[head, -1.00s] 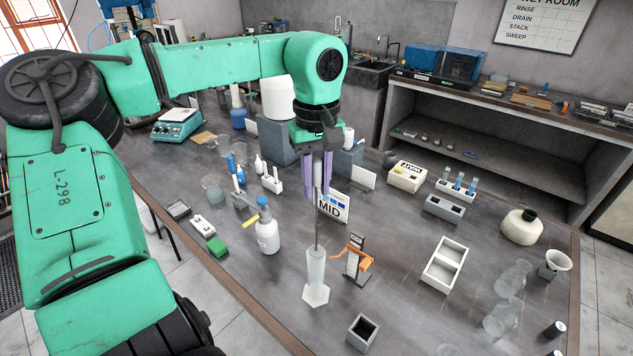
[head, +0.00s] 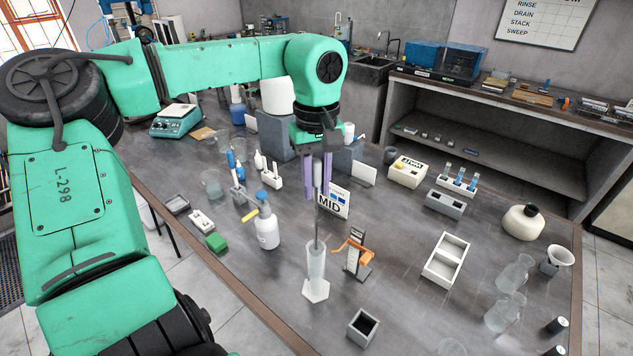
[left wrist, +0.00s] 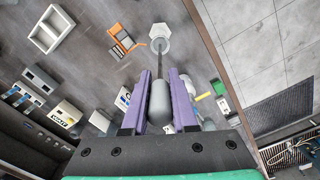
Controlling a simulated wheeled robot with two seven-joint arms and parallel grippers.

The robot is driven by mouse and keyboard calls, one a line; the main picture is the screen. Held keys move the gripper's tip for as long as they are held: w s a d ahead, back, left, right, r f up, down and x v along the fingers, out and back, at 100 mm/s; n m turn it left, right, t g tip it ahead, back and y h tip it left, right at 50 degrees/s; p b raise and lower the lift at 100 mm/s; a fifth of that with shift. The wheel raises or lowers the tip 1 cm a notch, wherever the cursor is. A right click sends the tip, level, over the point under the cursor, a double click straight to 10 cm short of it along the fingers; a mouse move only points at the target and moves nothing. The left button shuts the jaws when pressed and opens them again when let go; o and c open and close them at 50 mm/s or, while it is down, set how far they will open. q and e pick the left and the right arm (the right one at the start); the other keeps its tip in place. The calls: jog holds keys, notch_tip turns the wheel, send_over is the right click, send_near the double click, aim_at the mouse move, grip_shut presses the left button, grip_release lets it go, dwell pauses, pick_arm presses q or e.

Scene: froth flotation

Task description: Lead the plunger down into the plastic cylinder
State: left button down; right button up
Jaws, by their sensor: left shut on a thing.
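The plastic cylinder (head: 316,262) stands upright on the table on its white hexagonal foot. My left gripper (head: 318,192) is above it, pointing down, its purple fingers shut on the grey handle of the plunger (head: 318,228). The plunger's thin dark rod hangs upright from the fingers, and its lower end reaches the cylinder's mouth. Whether its tip is inside cannot be told clearly. In the left wrist view the plunger's grey handle (left wrist: 160,103) sits between the purple fingers, and the rod runs toward the white hexagonal foot of the cylinder (left wrist: 160,31). My right gripper is not in view.
A grey square holder (head: 363,328) is in front right. A white two-compartment tray (head: 446,261) stands farther right.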

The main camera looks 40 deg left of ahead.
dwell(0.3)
pick_arm(q)
jog(key=b, duration=0.5)
send_over(316, 251)
notch_tip(316, 251, down, 8)
jog(key=shift+w+r, duration=0.15)
jog(key=shift+r, duration=0.1)
jog(key=shift+f+b, duration=0.1)
jog(key=shift+b, duration=0.2)
jog(key=shift+f+b, duration=3.25)
jog(key=shift+f, duration=1)
jog(key=shift+r, duration=0.1)
jog(key=c, duration=0.6)
grip_release()
jog(key=shift+d, duration=0.1)
